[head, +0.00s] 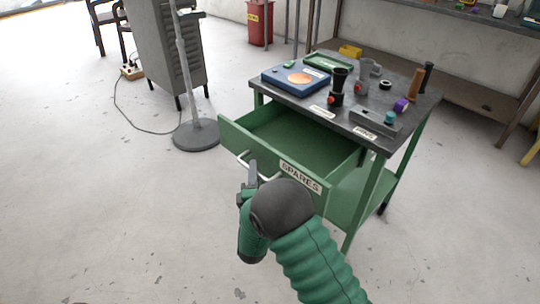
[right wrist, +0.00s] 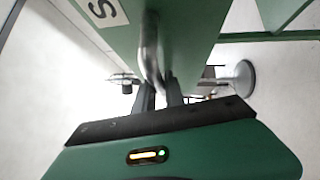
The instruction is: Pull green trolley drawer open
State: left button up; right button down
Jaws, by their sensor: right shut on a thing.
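The green trolley (head: 376,195) stands right of centre in the head view. Its drawer (head: 240,137), labelled SPARES, is pulled out toward me, and the visible part of its inside looks empty. A pale metal bar handle (head: 243,160) runs along the drawer front. My right gripper (head: 252,172) is at the handle, and my arm hides part of the drawer front. In the right wrist view, the two dark fingers (right wrist: 160,97) are closed around the handle (right wrist: 149,55). My left gripper is not in view.
The trolley top (head: 338,118) carries a blue box (head: 296,78), a green tray (head: 328,62), and several small parts. A stand with a round base (head: 196,134) and a grey cabinet (head: 168,45) are at the back left. The floor left of the drawer is clear.

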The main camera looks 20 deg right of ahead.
jog(key=shift+s+a+f, duration=0.15)
jog(key=shift+s+a, duration=0.2)
jog(key=shift+a, duration=0.3)
jog(key=shift+s+a+f, duration=0.1)
jog(key=shift+s+a, duration=0.2)
jog(key=shift+a, duration=0.35)
jog(key=c, duration=1.4)
grip_release()
jog(key=shift+w, duration=0.15)
jog(key=shift+r, duration=0.1)
